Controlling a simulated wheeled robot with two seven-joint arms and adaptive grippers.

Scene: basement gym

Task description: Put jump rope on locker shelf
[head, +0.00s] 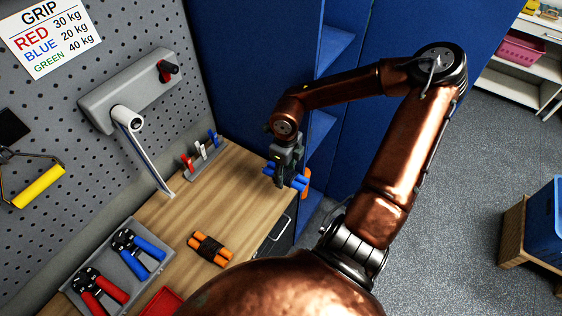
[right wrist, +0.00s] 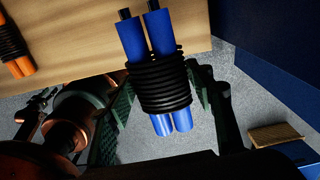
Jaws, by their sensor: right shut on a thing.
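The jump rope with blue handles and a black coiled cord (right wrist: 160,85) is held between the fingers of my right gripper (head: 286,172). Its blue handles also show below the fingers in the head view (head: 299,182). The gripper is shut on it, near the bench's right edge and in front of the blue locker (head: 240,60). The open locker shows blue shelves, one higher (head: 335,45) and one lower (head: 319,128). A second jump rope with orange handles (head: 210,249) lies on the bench; part of it shows in the right wrist view (right wrist: 12,45). My left gripper is out of view.
The wooden bench (head: 240,195) carries a grey tray (head: 118,275) with red and blue hand grips. A white lever device (head: 128,118) is on the pegboard. A small orange part (head: 307,184) shows beside the gripper.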

